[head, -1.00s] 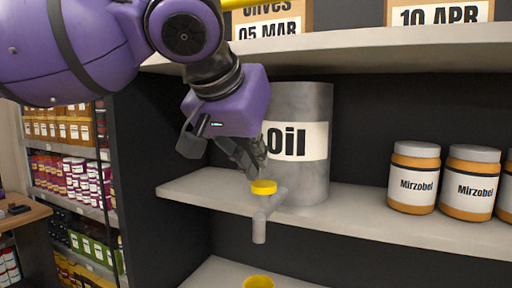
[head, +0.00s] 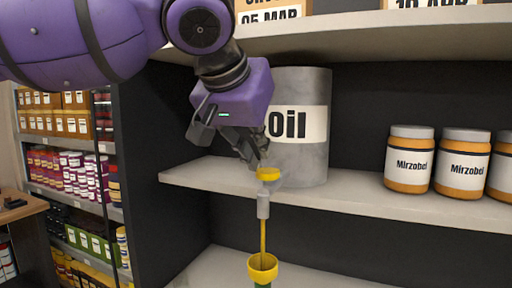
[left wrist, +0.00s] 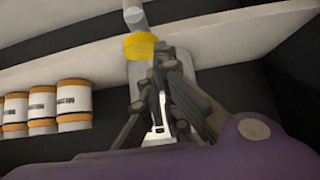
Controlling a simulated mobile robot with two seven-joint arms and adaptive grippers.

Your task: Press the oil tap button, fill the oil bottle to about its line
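The grey drum labelled "Oil" (head: 308,90) stands on the middle shelf. Its tap (head: 263,205) points down at the front, with a yellow button (head: 268,174) on top. The button also shows in the left wrist view (left wrist: 138,46). My left gripper (head: 259,160) is shut and empty, its fingertips at the button and seemingly touching it. A thin yellow oil stream (head: 263,238) runs from the tap into the oil bottle (head: 262,268), which has a wide yellow mouth and green below. The bottle's lower part, line and oil level are out of view. My right gripper is not in view.
Several Mirzobel jars (head: 410,160) stand on the middle shelf (head: 350,205) to the right. An upper shelf (head: 390,38) with boxes hangs above the drum. Shelves of coloured goods (head: 75,170) are at the far left. The shelf between drum and jars is clear.

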